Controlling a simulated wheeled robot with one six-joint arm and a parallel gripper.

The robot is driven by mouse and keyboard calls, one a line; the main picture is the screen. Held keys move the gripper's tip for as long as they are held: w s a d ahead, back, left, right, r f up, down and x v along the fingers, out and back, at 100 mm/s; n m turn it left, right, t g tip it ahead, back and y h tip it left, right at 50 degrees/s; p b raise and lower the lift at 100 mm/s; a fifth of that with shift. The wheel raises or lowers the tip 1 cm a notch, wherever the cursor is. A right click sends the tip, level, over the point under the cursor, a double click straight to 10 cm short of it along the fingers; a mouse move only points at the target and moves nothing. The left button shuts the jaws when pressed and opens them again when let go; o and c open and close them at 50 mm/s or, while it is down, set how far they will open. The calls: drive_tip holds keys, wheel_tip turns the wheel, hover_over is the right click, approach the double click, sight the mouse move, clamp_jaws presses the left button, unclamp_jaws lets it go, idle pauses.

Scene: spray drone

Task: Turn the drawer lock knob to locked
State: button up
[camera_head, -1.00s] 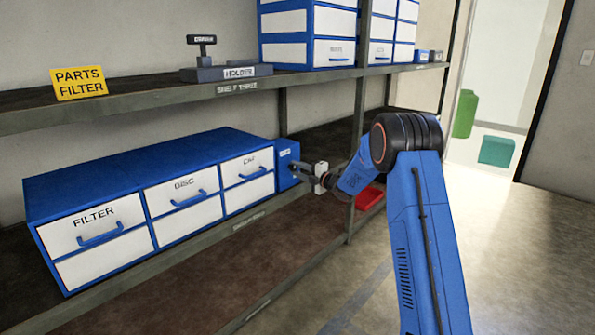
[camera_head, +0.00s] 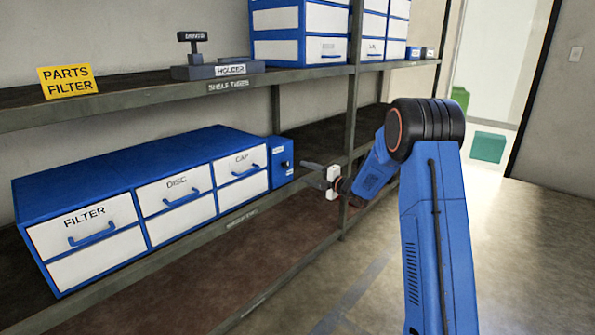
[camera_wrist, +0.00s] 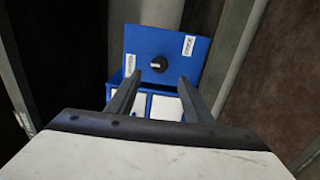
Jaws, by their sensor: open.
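The lock knob (camera_wrist: 158,65) is a small black knob with a pale mark, on the blue face of the lock box (camera_wrist: 165,42). Two white labels flank it, too small to read, and I cannot tell which one the mark points to. In the head view the lock box (camera_head: 281,160) sits at the right end of the drawer unit, with the knob (camera_head: 286,165) as a dark spot. My gripper (camera_head: 310,172) is apart from the box, to its right, facing the knob. In the wrist view my open gripper (camera_wrist: 158,78) has nothing between its fingers, and the knob appears ahead between the fingertips.
The blue drawer unit (camera_head: 130,165) has white drawers labelled FILTER, DISC and CAP, all shut. The upper shelf (camera_head: 165,92) carries a yellow PARTS FILTER sign (camera_head: 68,81), a holder (camera_head: 220,71) and more drawer units.

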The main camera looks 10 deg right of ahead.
drive_tip(key=v, duration=0.8)
drive_tip(key=shift+s, duration=0.1)
